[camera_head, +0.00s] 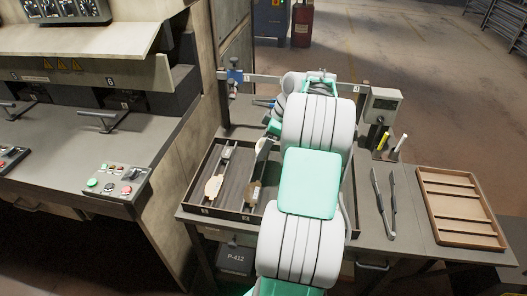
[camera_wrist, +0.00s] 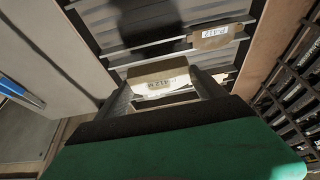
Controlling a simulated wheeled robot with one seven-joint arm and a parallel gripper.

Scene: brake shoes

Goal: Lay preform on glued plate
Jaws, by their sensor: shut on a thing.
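In the wrist view my gripper (camera_wrist: 163,92) is shut on a tan block, the preform (camera_wrist: 158,70), with one finger on each side of it. A pale lettered strip (camera_wrist: 168,86) shows along the near side of the preform; I cannot tell whether it belongs to the preform or to a plate under it. Another tan plate (camera_wrist: 212,38) with a white label lies beyond, in the ribbed dark tray (camera_wrist: 120,37). My arm hides the gripper and part of the tray there.
To the right on the bench lie dark tongs (camera_head: 380,202) and an empty slotted wooden tray (camera_head: 461,207). Behind them stand a grey box with a display (camera_head: 381,105) and a yellow-handled tool (camera_head: 383,141). A machine with a button panel (camera_head: 114,183) stands left.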

